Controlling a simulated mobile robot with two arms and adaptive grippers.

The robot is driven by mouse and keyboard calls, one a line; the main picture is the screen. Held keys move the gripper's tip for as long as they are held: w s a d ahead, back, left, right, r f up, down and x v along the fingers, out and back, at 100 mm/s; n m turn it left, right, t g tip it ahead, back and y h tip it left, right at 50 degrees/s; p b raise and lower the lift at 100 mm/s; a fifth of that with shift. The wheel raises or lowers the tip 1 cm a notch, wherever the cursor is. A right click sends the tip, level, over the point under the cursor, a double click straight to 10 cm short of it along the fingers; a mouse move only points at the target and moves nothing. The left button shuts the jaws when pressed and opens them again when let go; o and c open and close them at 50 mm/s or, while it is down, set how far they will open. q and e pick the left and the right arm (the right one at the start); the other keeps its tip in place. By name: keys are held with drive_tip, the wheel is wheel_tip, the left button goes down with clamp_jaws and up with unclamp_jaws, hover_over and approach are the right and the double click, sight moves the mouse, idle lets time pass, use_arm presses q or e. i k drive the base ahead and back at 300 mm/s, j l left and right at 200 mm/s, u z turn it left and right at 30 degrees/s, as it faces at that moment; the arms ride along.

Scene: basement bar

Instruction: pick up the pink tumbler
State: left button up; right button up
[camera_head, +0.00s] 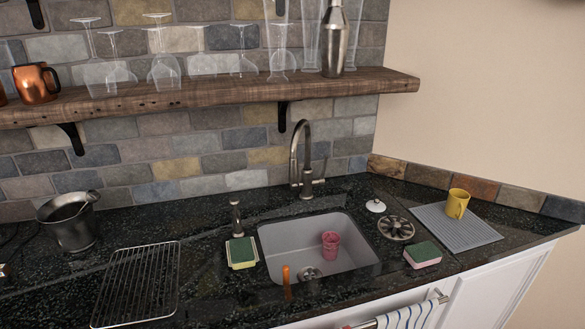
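The pink tumbler (330,245) stands upright inside the grey sink basin (286,243), right of its middle and near the back wall. Its open rim faces up and nothing covers it. Neither of my grippers shows in the head view.
An orange-handled tool (286,280) stands at the sink's front edge. The tall faucet (301,160) rises behind the basin. Sponges (422,254) (241,252) lie on either side. A yellow mug (457,203) stands on a grey mat (430,222). A wooden shelf (350,85) with glassware hangs above.

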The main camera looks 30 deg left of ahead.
sight(330, 239)
drive_tip(key=i+l+u, duration=0.1)
drive_tip(key=u, duration=0.25)
drive_tip(key=i+l+u, duration=0.15)
drive_tip(key=u, duration=0.25)
drive_tip(key=i+l+u, duration=0.1)
drive_tip(key=u, duration=0.25)
drive_tip(key=l, duration=0.1)
